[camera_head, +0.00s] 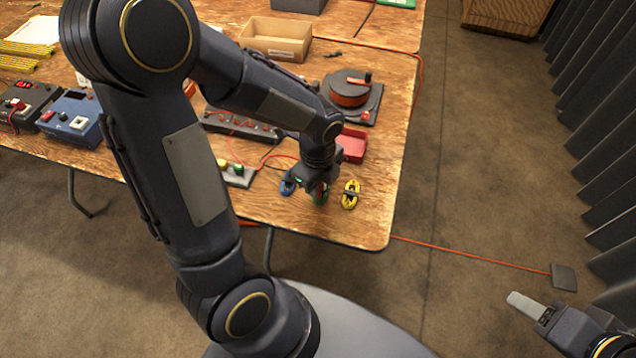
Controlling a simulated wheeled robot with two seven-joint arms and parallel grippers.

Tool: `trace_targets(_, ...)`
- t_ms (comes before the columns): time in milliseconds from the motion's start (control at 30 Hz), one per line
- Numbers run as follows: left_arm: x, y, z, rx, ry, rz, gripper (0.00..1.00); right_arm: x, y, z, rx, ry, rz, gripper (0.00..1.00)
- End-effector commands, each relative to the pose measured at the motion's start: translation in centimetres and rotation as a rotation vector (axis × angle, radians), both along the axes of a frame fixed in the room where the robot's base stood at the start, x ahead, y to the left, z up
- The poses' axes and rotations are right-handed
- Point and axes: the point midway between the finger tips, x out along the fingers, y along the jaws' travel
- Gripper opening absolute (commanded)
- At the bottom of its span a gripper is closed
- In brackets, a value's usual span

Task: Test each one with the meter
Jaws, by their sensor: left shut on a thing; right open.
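A blue coil (287,184), a green coil (320,198) and a yellow coil (350,196) are in a row near the table's front right corner. My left gripper (319,186) points down between the blue and yellow coils. It is shut on the green coil, which it mostly hides; a bit of red shows there too. A dark box with a red lit display (22,106) and a blue box with a dark window (72,116) are at the table's left; I cannot tell which is the meter. My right gripper (524,303) is open and empty, low at the right, off the table.
On the wooden table (370,222) are a small button box (238,174), a long dark switch strip (243,126), a red tray (352,145), an orange cable reel (350,92) and a cardboard box (275,38). An orange cable crosses the floor to a dark pad (564,277).

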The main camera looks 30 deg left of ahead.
Motion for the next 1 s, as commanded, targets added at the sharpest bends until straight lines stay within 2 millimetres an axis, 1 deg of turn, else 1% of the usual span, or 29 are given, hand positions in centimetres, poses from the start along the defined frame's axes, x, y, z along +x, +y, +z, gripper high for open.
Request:
trace_targets(467, 0.01, -0.01, -0.02, 0.0, 0.0, 0.0, 0.0, 0.0, 0.0, 0.07, 0.0, 0.0, 0.0, 0.54)
trace_targets(1000, 0.01, -0.02, -0.56, 0.0, 0.0, 0.0, 0.0, 0.0, 0.0, -0.34, 0.0, 0.0, 0.0, 0.54)
